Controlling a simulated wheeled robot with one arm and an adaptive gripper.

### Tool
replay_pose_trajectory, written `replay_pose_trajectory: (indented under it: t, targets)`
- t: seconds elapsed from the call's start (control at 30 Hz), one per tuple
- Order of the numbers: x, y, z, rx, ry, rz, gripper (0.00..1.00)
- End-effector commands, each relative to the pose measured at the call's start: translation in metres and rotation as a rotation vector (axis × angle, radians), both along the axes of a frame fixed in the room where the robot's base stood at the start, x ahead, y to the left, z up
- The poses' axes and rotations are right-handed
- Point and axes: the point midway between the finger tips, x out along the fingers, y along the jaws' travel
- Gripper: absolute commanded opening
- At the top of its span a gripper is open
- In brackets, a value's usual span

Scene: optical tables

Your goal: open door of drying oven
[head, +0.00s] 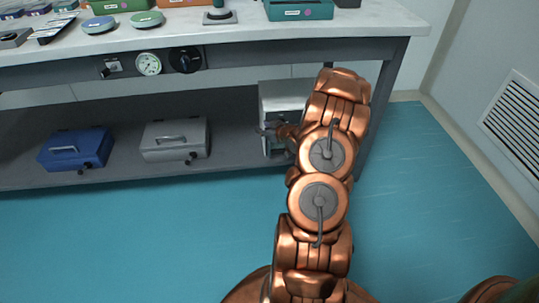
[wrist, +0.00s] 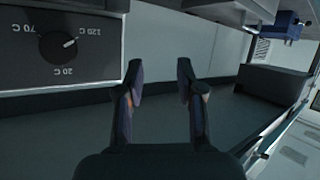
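The drying oven (head: 285,92) looks like the pale box on the lower shelf, at the right end under the table. My arm covers its right part, and its door cannot be made out clearly in the head view. My gripper (head: 262,132) is at the oven's lower left, partly hidden by my own wrist. In the wrist view a dark panel with a temperature dial (wrist: 58,46), its marks upside down, is at the upper left. There my gripper (wrist: 158,78) has its two fingers apart with nothing between them. I cannot tell whether it touches the oven.
A blue case (head: 76,150) and a grey case (head: 175,140) stand on the lower shelf (head: 110,112) to the left. A gauge (head: 148,64) and knobs are on the table's front rail. The table leg (head: 383,105) is close right of my arm. The teal floor in front is clear.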

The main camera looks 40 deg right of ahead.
Motion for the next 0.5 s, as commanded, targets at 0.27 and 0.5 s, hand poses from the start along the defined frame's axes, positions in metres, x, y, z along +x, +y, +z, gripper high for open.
replay_pose_trajectory:
  t: [0.27, 0.5]
  targets:
    - [-0.042, -0.02, -0.087, 0.073, -0.225, 0.009, 0.37]
    - [-0.072, -0.023, -0.118, 0.112, -0.366, 0.01, 0.37]
